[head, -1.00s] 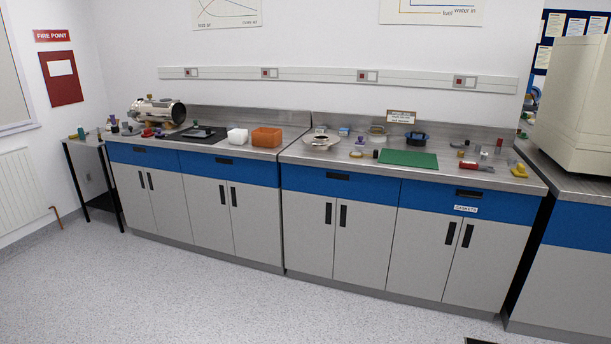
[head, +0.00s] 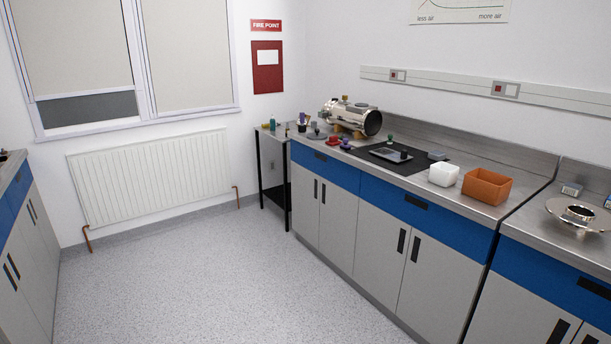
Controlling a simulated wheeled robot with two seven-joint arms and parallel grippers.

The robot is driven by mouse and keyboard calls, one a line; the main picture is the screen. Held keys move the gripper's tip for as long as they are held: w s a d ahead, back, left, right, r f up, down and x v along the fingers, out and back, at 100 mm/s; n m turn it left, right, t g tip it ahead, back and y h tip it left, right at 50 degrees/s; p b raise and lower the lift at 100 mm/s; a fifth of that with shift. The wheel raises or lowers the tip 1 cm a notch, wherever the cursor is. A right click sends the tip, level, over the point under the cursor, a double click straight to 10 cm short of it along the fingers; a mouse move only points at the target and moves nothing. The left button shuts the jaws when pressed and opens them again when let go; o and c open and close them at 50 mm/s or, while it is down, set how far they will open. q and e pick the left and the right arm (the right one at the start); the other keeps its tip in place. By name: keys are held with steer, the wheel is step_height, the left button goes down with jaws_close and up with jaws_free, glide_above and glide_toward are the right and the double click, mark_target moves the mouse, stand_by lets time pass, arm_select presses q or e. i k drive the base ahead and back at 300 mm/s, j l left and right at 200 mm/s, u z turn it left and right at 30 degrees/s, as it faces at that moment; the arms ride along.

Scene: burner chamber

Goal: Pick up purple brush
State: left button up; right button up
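A small upright purple item (head: 302,118) stands in a cluster at the far left end of the steel counter, where it meets a small side table. It may be the purple brush, but it is too small to tell. Another tiny purple-topped item (head: 345,141) stands near the counter's front edge, right of a small red item (head: 333,141). Neither of my grippers is in view, and nothing in view is held.
A metal burner chamber (head: 352,117) sits on the counter (head: 478,205). A black mat (head: 379,162), a white container (head: 443,174) and an orange box (head: 487,185) lie further right. The side table (head: 272,135) stands at the counter's end. The floor (head: 215,270) is clear.

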mark_target(345, 146)
steer(key=i+j, duration=0.1)
steer(key=i, duration=0.6)
steer(key=i+j, duration=0.1)
steer(key=i, duration=0.55)
steer(key=i+j, duration=0.1)
steer(key=i, duration=0.6)
